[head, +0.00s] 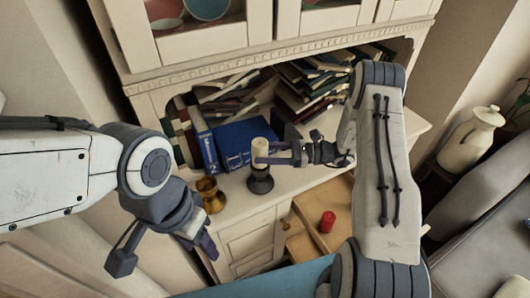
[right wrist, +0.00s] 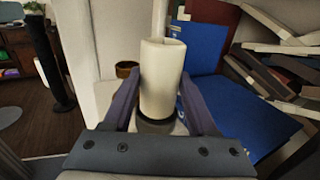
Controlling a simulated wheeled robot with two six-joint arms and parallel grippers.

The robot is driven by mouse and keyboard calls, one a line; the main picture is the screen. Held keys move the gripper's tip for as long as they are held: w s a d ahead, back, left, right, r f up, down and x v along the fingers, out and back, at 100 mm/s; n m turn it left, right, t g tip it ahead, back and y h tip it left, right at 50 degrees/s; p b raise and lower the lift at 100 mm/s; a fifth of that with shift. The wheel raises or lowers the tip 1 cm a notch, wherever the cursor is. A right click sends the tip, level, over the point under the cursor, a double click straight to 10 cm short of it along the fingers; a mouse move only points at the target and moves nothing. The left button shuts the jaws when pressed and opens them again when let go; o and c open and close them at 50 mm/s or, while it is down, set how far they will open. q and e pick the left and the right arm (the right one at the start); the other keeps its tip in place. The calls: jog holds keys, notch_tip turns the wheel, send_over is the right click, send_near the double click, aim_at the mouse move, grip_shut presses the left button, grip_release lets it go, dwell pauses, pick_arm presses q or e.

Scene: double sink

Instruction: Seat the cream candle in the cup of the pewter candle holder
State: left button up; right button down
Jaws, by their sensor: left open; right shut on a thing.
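The cream candle (head: 260,147) is upright, with my right gripper (head: 270,158) shut around it. In the right wrist view, the candle (right wrist: 161,80) stands between the two fingers. The dark pewter candle holder (head: 260,183) stands on the cabinet top directly under the candle. Its dark rim (right wrist: 155,126) shows around the candle's lower end in the right wrist view. A finger partly hides the join in the head view, so I cannot tell how deep the candle sits. My left gripper (head: 162,252) is open and empty, low at the left, apart from both.
A brass cup-shaped holder (head: 210,195) stands left of the pewter one. Blue books (head: 240,142) stand behind, with piled books (head: 312,85) in the niche. A red candle (head: 327,221) stands on a wooden surface (head: 310,240) at lower right. The cabinet top's right side looks clear.

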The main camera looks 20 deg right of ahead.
jog(key=shift+f+b, duration=0.95)
jog(key=shift+f, duration=0.35)
jog(key=shift+c, duration=0.6)
grip_release()
jog(key=b+v, duration=0.2)
jog(key=v, duration=0.8)
jog(key=shift+d+b, duration=0.2)
jog(key=shift+b, duration=0.1)
